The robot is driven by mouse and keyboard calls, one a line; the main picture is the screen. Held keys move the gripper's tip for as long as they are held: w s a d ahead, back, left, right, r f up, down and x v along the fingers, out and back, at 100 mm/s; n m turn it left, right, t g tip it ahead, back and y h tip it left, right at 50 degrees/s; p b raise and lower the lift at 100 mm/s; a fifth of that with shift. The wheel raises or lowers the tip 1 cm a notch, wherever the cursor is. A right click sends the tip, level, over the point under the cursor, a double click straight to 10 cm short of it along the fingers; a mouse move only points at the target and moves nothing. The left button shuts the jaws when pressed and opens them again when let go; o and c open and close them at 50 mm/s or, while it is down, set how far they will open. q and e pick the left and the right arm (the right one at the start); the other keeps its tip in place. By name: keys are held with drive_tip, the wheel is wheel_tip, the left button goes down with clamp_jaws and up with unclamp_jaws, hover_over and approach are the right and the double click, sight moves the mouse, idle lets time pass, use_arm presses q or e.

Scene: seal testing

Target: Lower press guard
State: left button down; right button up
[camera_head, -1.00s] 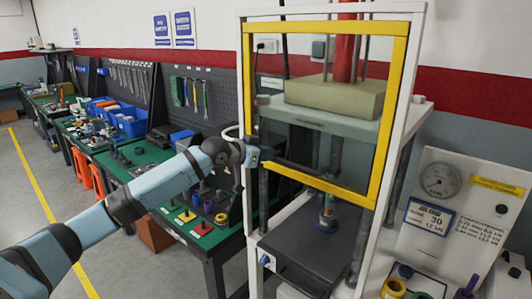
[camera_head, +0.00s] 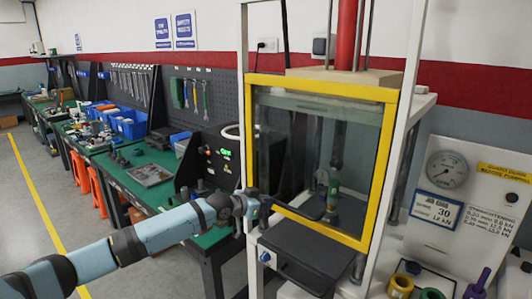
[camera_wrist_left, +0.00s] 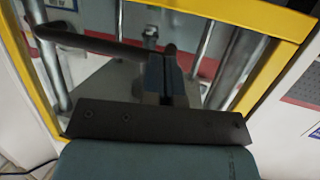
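The press guard (camera_head: 322,88) is a clear panel in a yellow frame on the front of the white press frame. It hangs at mid height, with its lower edge just above the dark press base (camera_head: 300,262). My left gripper (camera_head: 254,206) is at the guard's lower left corner. In the left wrist view, the fingers (camera_wrist_left: 166,76) are close together at the dark handle (camera_wrist_left: 95,42) and look shut on it; the fingertips' contact is partly hidden. The yellow frame (camera_wrist_left: 250,14) shows behind. My right gripper is not in view.
A gauge panel (camera_head: 450,190) stands to the right of the press, with coloured rings and a purple part below it. A green workbench (camera_head: 150,160) with tools and blue bins lies left. The floor at the left is clear.

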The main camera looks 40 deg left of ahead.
use_arm(q)
wheel_tip(320, 180, down, 10)
drive_tip(key=b, duration=0.4)
drive_tip(key=shift+f, duration=0.25)
drive_tip(key=shift+r, duration=0.15)
